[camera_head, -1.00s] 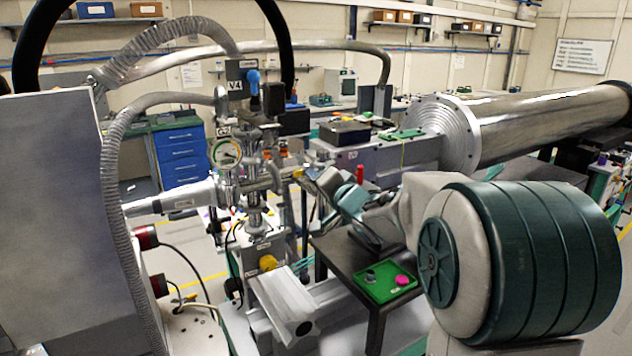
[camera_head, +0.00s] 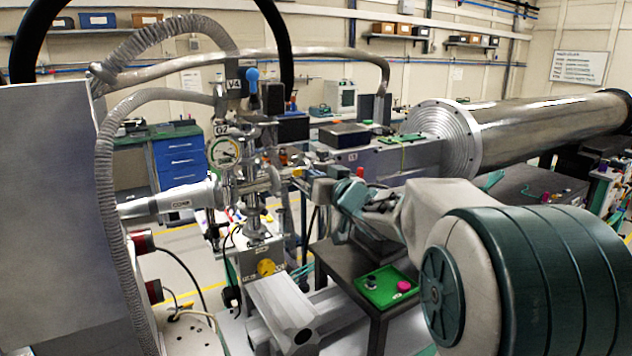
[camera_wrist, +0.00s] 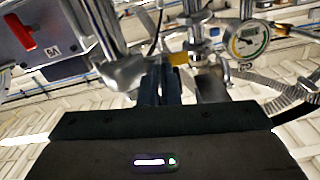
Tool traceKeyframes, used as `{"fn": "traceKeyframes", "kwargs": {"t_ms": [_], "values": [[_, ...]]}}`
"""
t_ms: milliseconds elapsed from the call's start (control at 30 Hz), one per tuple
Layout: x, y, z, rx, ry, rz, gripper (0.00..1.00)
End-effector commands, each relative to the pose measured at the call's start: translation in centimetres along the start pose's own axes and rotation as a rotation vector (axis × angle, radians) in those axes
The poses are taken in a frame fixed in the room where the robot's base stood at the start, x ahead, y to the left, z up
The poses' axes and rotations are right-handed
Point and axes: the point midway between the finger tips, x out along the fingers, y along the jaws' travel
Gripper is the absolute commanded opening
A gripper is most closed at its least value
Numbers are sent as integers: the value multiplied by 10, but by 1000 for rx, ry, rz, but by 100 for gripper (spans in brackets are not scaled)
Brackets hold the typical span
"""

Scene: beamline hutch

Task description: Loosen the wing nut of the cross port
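The cross port (camera_head: 262,182) is a bright metal pipe cross on the vertical vacuum column, below the round gauge (camera_head: 224,152). A small yellow-brass part (camera_head: 297,172) shows at its right arm, perhaps the wing nut; its shape is too small to make out. My gripper (camera_head: 312,184) reaches in from the right, close to this part. In the wrist view, the dark fingers of my gripper (camera_wrist: 162,72) stand close together, just below and left of a yellow part (camera_wrist: 179,58). Whether they touch or hold anything between them is unclear.
A green tray (camera_head: 372,298) with a dark knob (camera_head: 370,281) and a pink piece (camera_head: 404,286) sits on a dark stand below my arm. Hoses (camera_head: 110,170) loop at the left. A grey box with a red handle (camera_wrist: 27,30) is close at the wrist view's upper left.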

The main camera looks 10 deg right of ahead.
Motion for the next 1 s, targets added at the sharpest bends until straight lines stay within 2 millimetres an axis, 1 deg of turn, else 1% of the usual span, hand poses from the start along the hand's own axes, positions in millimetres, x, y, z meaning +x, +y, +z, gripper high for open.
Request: {"fn": "traceKeyframes", "kwargs": {"t_ms": [233, 700, 800, 1000], "values": [[0, -1, -2, -63, 4, -1, 0], [0, -1, -3, -74, 5, -1, 0], [0, -1, -3, -74, 5, -1, 25], [0, 0, -2, -73, 3, 0, 25]]}}
